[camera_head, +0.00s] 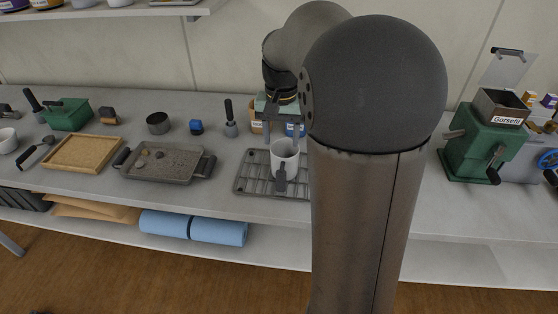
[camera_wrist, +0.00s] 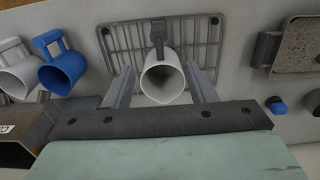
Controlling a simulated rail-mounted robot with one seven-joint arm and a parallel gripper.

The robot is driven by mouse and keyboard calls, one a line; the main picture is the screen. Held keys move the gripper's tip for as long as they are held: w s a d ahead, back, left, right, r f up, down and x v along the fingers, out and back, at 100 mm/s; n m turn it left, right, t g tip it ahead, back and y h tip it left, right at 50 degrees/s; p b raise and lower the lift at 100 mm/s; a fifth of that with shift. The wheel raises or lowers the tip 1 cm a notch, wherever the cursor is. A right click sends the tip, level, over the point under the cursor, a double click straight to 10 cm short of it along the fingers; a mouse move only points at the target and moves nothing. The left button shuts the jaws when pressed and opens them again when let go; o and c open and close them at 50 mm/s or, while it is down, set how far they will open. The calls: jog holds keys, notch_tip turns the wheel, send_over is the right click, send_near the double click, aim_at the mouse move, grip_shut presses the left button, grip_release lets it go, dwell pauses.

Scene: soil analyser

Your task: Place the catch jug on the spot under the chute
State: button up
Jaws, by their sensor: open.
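A white jug (camera_head: 285,151) with a dark grey handle stands on a wire rack (camera_head: 247,178) on the bench. In the wrist view the white jug (camera_wrist: 162,84) lies between the two fingers of my gripper (camera_wrist: 160,88), with a gap visible on each side. My gripper (camera_head: 283,136) is open and points down at the jug in the head view; contact with it is not visible. A green machine (camera_head: 479,150) with a grey hopper labelled "Gorsefil" stands to the right. My arm hides the bench between, and I cannot make out a marked spot under a chute.
Another white jug (camera_wrist: 18,72) and a blue jug (camera_wrist: 60,70) stand beside the rack. A grey tray (camera_head: 160,164), a wooden tray (camera_head: 82,153) and a green box (camera_head: 68,114) are to the left. A shelf (camera_head: 110,13) overhangs the back left.

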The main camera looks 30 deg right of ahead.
aim_at(281, 181)
notch_tip(281, 181, down, 10)
jog(key=shift+f+p, duration=0.25)
jog(key=shift+p, duration=0.1)
jog(key=shift+s+f+p, duration=0.2)
jog(key=shift+f+p, duration=0.25)
jog(key=shift+f, duration=2.25)
grip_shut()
